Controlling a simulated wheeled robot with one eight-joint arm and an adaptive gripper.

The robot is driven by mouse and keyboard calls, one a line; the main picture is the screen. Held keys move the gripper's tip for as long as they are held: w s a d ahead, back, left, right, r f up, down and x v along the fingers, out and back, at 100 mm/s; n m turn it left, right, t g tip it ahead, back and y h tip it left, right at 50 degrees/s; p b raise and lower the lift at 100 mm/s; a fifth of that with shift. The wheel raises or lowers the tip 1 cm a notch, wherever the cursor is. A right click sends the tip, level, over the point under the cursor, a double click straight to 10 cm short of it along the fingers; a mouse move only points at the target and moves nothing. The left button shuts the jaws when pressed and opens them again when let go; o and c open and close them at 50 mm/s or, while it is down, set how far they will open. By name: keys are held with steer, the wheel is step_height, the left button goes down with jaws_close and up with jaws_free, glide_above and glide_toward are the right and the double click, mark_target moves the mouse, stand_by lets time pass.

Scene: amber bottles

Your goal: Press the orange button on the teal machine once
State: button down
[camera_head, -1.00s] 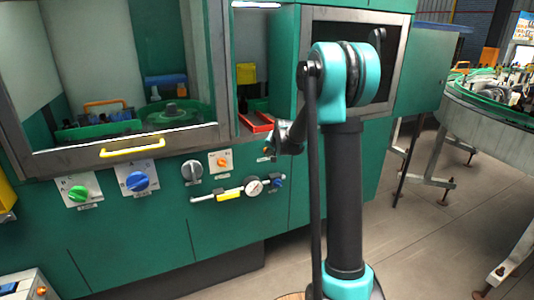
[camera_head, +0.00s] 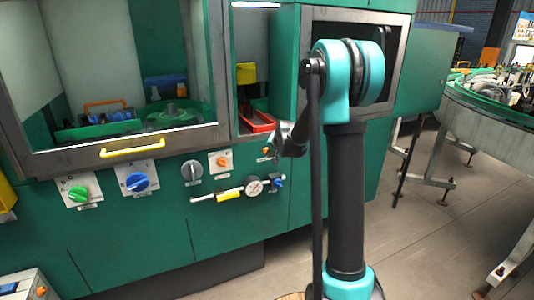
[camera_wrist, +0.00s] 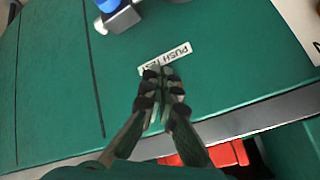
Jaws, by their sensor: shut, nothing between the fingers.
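The teal machine (camera_head: 130,235) fills the left and middle of the head view. A small orange spot (camera_head: 266,152) shows on its front beside my dark gripper (camera_head: 280,150), which is partly hidden by my arm. An orange knob or button (camera_head: 222,162) on a white plate sits to the left of it. In the wrist view my gripper (camera_wrist: 163,74) is shut and empty, its fingertips at a white "PUSH TEST" label (camera_wrist: 178,54) on the machine panel (camera_wrist: 230,65). No orange button shows there; the fingers may cover it. Contact with the panel cannot be told.
A gauge (camera_head: 254,187) and a blue valve knob (camera_head: 278,183) sit below; the knob also shows in the wrist view (camera_wrist: 107,5). Green (camera_head: 79,193), blue (camera_head: 138,181) and grey (camera_head: 191,172) knobs are left. A red tray (camera_head: 258,123) is above.

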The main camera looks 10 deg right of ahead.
stand_by(0.3)
steer(key=s, duration=0.1)
steer(key=s+d, duration=0.1)
steer(key=s, duration=0.2)
steer(key=shift+s+d, duration=0.3)
steer(key=shift+s, duration=0.1)
stand_by(0.5)
steer(key=s+d+f+n+g, duration=0.1)
steer(key=s+f, duration=0.2)
steer(key=s, duration=1)
steer(key=s+d+f+n+g+h, duration=0.1)
steer(key=s+f+n+g, duration=0.1)
steer(key=s, duration=1.1)
steer(key=s+d+f+n+g, duration=0.1)
steer(key=s+f, duration=0.3)
steer(key=s, duration=0.9)
steer(key=shift+s+d+n+h, duration=0.3)
steer(key=shift+n+h, duration=0.1)
steer(key=shift+n, duration=0.1)
steer(key=shift+a, duration=0.1)
